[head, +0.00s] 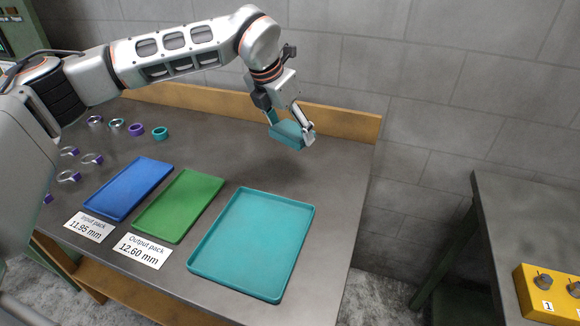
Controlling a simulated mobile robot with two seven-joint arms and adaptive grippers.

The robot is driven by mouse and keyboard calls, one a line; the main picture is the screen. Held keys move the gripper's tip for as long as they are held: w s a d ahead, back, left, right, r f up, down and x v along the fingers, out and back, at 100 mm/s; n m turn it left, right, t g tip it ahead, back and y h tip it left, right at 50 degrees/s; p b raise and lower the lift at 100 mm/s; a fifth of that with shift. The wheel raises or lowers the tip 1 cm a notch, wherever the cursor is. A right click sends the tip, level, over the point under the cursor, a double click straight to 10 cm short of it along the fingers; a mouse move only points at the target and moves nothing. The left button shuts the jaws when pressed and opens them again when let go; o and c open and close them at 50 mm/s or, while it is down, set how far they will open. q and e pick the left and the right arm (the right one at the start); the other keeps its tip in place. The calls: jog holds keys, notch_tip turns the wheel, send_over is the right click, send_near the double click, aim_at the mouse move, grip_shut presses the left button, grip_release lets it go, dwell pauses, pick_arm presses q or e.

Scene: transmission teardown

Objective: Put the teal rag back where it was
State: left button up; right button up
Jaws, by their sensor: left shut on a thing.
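The teal rag (287,134) is a small folded block in the head view. My left gripper (291,131) is shut on it and holds it above the back right part of the dark workbench (335,190). The rag appears to be clear of the bench top, and part of it is hidden by the gripper fingers. My right gripper is not in view.
A blue tray (128,188), a green tray (178,206) and a larger teal tray (253,243) lie empty on the bench. Several rings (160,133) stand at the left. A wooden ledge (345,121) runs along the back. A yellow box (545,295) sits on another table.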

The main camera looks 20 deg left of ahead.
aim_at(294, 173)
pick_arm(q)
notch_tip(294, 173, down, 12)
jog(key=shift+r+b, duration=0.2)
jog(key=shift+b, duration=0.2)
jog(key=shift+f, duration=0.1)
jog(key=o, duration=1)
jog(key=shift+f, duration=0.1)
jog(key=shift+r, duration=0.45)
jog(key=p+v, duration=0.1)
jog(key=v, duration=1)
jog(key=shift+s+r, duration=0.15)
jog(key=shift+r, duration=0.1)
